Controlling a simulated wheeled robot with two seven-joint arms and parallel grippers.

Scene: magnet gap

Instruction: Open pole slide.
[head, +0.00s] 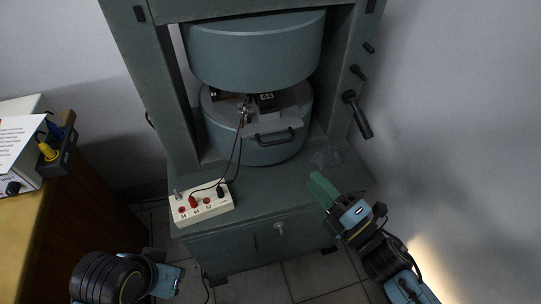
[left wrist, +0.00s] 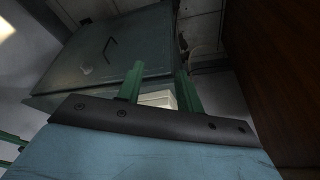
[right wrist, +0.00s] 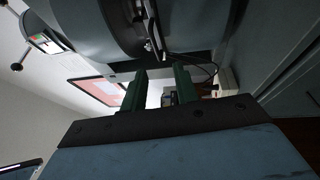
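The magnet has an upper pole drum (head: 255,50) and a lower pole drum (head: 262,150) in a green frame. Between them sits a flat slide plate with a dark bar handle (head: 275,138) at its front. My right gripper (head: 322,188) is to the right of and below the handle, apart from it. Its two green fingers stand apart and empty in the right wrist view (right wrist: 160,90). My left gripper is low at the left in the head view, its fingers unclear there. In the left wrist view its fingers (left wrist: 158,88) are apart, with nothing clearly held.
A white terminal box (head: 201,204) with red and black plugs stands on the green base ledge, with leads running up to the gap. A black lever (head: 358,115) sticks out from the right frame post. A wooden desk (head: 75,225) stands at the left.

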